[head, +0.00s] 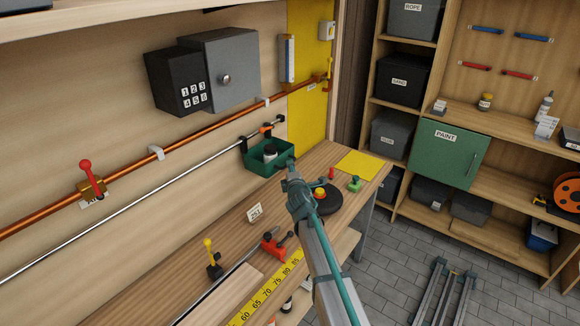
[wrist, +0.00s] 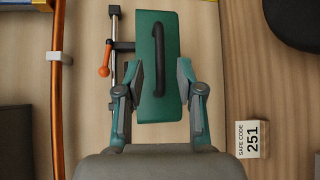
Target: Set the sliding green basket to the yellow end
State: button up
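The green basket (head: 257,163) hangs on the thin chrome rail (head: 150,203) along the back wall, close to the rail's right end and near the yellow wall panel (head: 308,115). An orange-knobbed lever (wrist: 103,71) sits beside the rail mount.
A copper pipe (head: 120,175) with a red-handled valve (head: 90,180) runs above the rail. A grey safe (head: 220,75) is on the wall. The bench below holds a "251" card (head: 254,212), a red clamp (head: 273,243), a dark round base (head: 322,200) and a yellow square (head: 357,162).

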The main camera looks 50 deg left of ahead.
jog(key=v, duration=0.6)
jog(key=shift+d, duration=0.2)
jog(key=shift+s, duration=0.15)
